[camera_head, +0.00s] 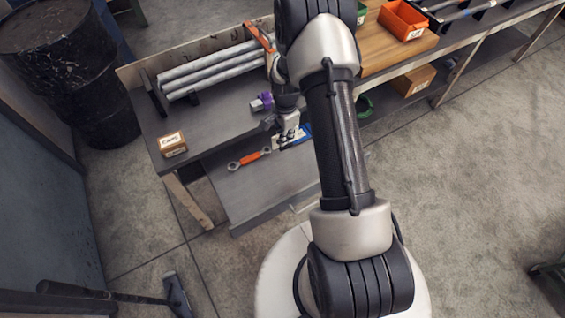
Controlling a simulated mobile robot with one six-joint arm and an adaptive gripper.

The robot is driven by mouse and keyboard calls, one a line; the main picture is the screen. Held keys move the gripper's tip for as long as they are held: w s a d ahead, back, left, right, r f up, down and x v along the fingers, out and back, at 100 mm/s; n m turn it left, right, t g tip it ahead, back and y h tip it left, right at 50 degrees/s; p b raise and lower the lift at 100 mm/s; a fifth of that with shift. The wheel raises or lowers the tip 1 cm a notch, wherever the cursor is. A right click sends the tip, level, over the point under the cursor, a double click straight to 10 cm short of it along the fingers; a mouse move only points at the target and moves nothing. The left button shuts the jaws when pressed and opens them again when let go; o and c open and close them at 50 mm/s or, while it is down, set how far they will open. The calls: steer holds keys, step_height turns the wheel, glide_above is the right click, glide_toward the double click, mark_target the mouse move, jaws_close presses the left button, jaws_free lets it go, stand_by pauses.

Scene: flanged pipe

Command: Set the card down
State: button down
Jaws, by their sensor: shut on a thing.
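My gripper (287,135) is near the front edge of the grey workbench (215,128). It is shut on a blue and white card (299,137), which sticks out to the right of the fingers. The card's right end is close to my arm link. The fingers hide part of the card, and I cannot tell whether it touches the bench.
Several grey pipes (212,72) lie at the back of the bench. A purple-and-grey part (262,102) and a small labelled box (173,144) stand on it. An orange-handled tool (249,159) lies below. An orange bin (402,19) is at upper right.

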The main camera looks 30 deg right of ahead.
step_height(320, 180, down, 17)
steer(key=b, duration=0.4)
steer(key=shift+b, duration=0.3)
steer(key=shift+f, duration=0.2)
steer(key=c, duration=1.8)
jaws_free()
steer(key=shift+r, duration=0.15)
